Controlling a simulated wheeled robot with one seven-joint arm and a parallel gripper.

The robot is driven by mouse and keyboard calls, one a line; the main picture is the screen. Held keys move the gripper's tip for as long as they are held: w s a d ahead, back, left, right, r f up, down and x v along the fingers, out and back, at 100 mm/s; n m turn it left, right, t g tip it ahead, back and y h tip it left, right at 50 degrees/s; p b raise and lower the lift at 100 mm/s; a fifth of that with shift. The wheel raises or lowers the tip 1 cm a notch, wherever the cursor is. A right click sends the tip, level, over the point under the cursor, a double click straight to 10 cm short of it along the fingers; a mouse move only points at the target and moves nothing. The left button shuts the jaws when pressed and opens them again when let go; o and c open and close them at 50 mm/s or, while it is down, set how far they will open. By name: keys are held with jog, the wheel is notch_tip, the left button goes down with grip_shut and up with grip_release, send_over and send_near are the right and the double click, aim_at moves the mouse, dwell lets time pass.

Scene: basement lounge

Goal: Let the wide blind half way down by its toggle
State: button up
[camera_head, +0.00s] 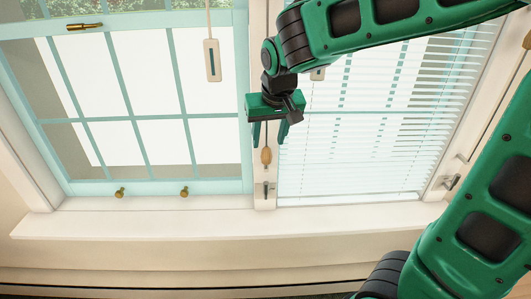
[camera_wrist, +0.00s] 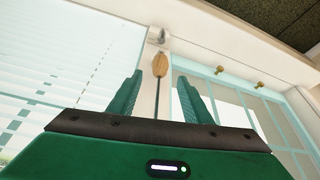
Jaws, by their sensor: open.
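My gripper (camera_head: 269,140) is open in front of the post between two windows, fingers pointing down. A wooden tassel (camera_head: 266,156) on a dark cord hangs just below the fingertips. In the wrist view the tassel (camera_wrist: 160,64) shows just beyond the fingertips, with its cord running back between the open fingers; they do not appear closed on it. A white slatted blind (camera_head: 375,150) covers the right window down to near the sill. A white toggle with a dark slot (camera_head: 212,60) hangs on a cord before the left window, where no slats show. Which blind is the wide one is unclear.
A small metal fitting (camera_head: 266,189) is on the post below the tassel. Brass knobs (camera_head: 184,191) stand on the left window's bottom rail. The sill (camera_head: 150,222) is clear.

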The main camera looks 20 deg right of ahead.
aim_at(267, 148)
jog(key=x, duration=0.7)
jog(key=shift+w+f, duration=0.1)
jog(key=shift+f, duration=0.1)
